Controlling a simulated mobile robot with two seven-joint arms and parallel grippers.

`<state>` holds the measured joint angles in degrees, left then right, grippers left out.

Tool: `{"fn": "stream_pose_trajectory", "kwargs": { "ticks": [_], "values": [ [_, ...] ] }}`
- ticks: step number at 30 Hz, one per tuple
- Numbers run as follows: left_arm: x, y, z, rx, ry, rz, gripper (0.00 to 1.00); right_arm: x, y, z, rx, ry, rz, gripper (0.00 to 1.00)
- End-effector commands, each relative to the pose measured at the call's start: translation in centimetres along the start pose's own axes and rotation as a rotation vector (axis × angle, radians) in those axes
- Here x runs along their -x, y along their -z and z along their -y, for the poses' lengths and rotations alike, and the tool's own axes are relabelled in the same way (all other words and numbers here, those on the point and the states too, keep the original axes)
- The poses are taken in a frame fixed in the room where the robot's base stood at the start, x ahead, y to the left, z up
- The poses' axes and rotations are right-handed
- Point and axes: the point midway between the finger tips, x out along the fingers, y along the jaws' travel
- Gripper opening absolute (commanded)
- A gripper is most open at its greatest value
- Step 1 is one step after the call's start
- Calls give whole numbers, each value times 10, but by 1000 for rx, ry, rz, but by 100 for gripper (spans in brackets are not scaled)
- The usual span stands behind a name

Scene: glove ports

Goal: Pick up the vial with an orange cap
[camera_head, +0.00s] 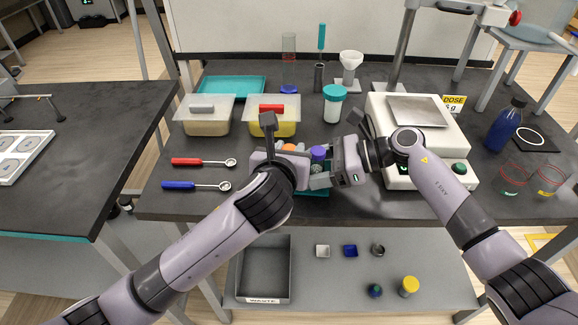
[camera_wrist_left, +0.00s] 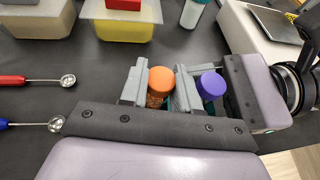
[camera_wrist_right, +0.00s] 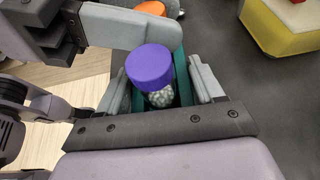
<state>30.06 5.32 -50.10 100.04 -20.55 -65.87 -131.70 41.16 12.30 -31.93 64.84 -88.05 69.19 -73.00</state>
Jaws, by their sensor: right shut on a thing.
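The vial with the orange cap (camera_wrist_left: 161,80) stands between the two fingers of my left gripper (camera_wrist_left: 160,88); its cap also shows in the head view (camera_head: 289,147). The left gripper is open around it, with very little gap. A vial with a purple cap (camera_wrist_right: 150,67) and pale beads stands beside it, on the right. Both stand by a teal rack (camera_wrist_right: 181,72), mostly hidden by my grippers. My right gripper (camera_wrist_right: 160,90) is shut on the rack, its fingers on either side of the purple-capped vial.
Two lidded tubs, one yellow (camera_head: 272,122), stand behind my grippers. Red (camera_head: 203,162) and blue (camera_head: 197,185) scoops lie to the left. A white scale (camera_head: 427,150) stands to the right, close to my right arm. A grey waste tray (camera_head: 264,268) lies on the lower shelf.

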Motion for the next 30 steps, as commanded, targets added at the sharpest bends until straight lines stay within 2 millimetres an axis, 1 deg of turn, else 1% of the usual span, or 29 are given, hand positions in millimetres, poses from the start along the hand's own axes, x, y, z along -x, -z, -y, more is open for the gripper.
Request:
{"fn": "stream_pose_trajectory", "kwargs": {
  "ticks": [8, 11, 14, 21, 24, 27, 30],
  "values": [
    [0, 1, 0, -1, -2, -4, 1, 0, -1, 0, 1, 0, 2, 33],
    [2, -5, 0, 0, -2, -2, 1, 0, -1, 0, 1, 0, 2, 33],
    [7, -19, 0, 1, -1, 2, 1, 0, -1, 0, 1, 0, 2, 33],
    [27, -66, 0, 0, 0, 4, 1, 0, -1, 0, 1, 0, 2, 33],
    [33, -80, 0, -1, 1, 3, 1, 0, -1, 0, 1, 0, 2, 33],
    [36, -88, 0, -1, 0, 1, 1, 0, -1, 0, 1, 0, 2, 33],
    [38, -91, 0, -1, 0, -2, 1, 0, -1, 0, 1, 0, 2, 33]
  ]
}}
